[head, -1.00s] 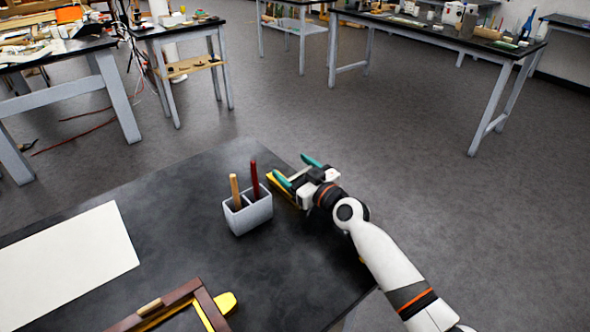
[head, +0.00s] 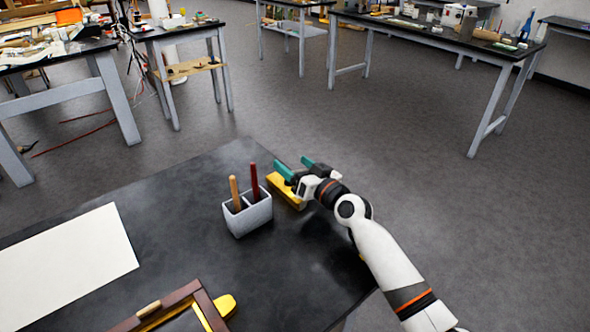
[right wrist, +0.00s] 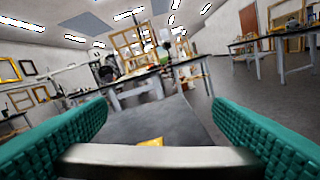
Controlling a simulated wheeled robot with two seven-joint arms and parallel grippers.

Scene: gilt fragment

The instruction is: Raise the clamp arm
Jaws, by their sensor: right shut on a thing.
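The clamp shows in the head view as a yellow block (head: 287,196) near the table's far right edge, beside the grey holder. A bit of yellow (right wrist: 152,142) also shows in the right wrist view. My right gripper (head: 296,167) is over the clamp, its teal fingers pointing away. In the right wrist view a metal bar (right wrist: 160,156), seemingly the clamp arm, spans the gap between the fingers, and the gripper is shut on it. The clamp's hinge is hidden. My left gripper is out of view.
A grey two-part holder (head: 248,215) with two upright handled tools stands just left of the clamp. A white sheet (head: 62,262) lies at left. A brown and gilt frame corner (head: 185,300) is at the near edge. The dark tabletop (head: 285,270) right of the frame is clear.

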